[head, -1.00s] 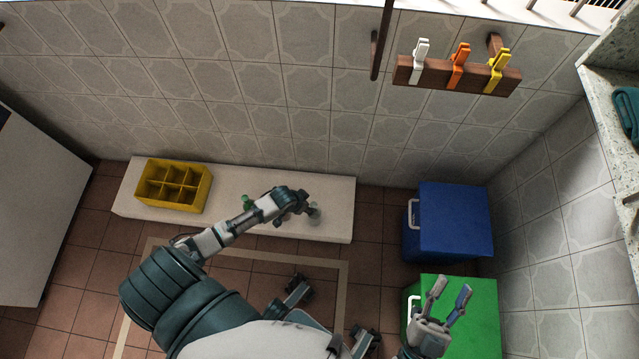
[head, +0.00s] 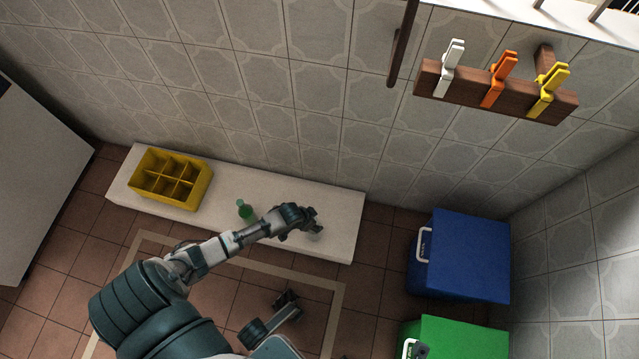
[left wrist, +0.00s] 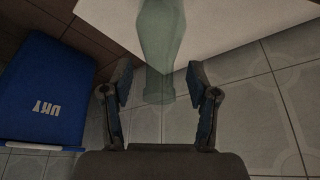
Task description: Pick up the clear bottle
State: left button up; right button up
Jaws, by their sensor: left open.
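The clear bottle (left wrist: 160,40) shows in the left wrist view as a pale greenish, see-through shape. Its narrow end lies between the two fingers of my left gripper (left wrist: 160,84), with a gap to each finger. In the head view my left gripper (head: 312,223) is over the right part of the white bench (head: 345,215), and the bottle is a faint shape there, mostly hidden by the gripper. My left gripper is open.
A green bottle (head: 244,209) stands on the bench beside my left forearm. A yellow divided crate (head: 205,190) sits at the bench's left end. A blue box (head: 465,255) and a green box (head: 465,340) stand on the floor to the right. Clips hang on a wall rack (head: 475,92).

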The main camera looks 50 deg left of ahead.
pick_arm(q)
jog(key=shift+w+r, duration=0.1)
jog(key=shift+r, duration=0.05)
jog(key=shift+c, duration=0.3)
grip_shut()
